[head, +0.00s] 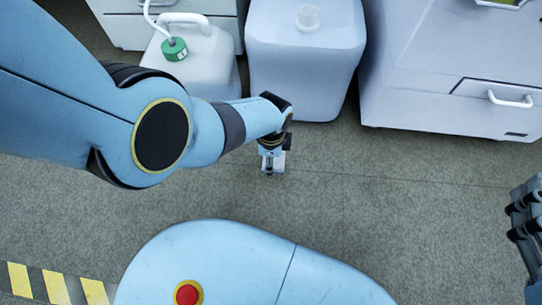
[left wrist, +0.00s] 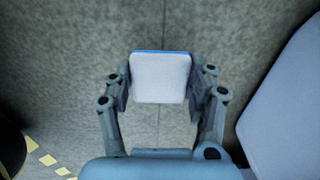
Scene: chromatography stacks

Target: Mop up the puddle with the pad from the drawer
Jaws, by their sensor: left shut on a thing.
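My left gripper (head: 272,163) points down at the floor in front of the containers. In the left wrist view its fingers (left wrist: 160,85) are shut on the sides of a white pad (left wrist: 160,78) with a blue back edge. In the head view the pad is mostly hidden under the wrist. My right gripper (head: 522,215) is partly in view at the right edge, and its opening does not show clearly. A drawer (head: 495,109) with a white handle is in the cabinet at the right. I cannot make out a puddle in either view.
A white jug (head: 205,62) with a green cap and a tube stands at the back left. A larger pale container (head: 304,70) with a clear cap stands beside it. The grey floor (head: 400,220) is open to the right. Yellow-striped tape (head: 55,286) lies at the lower left.

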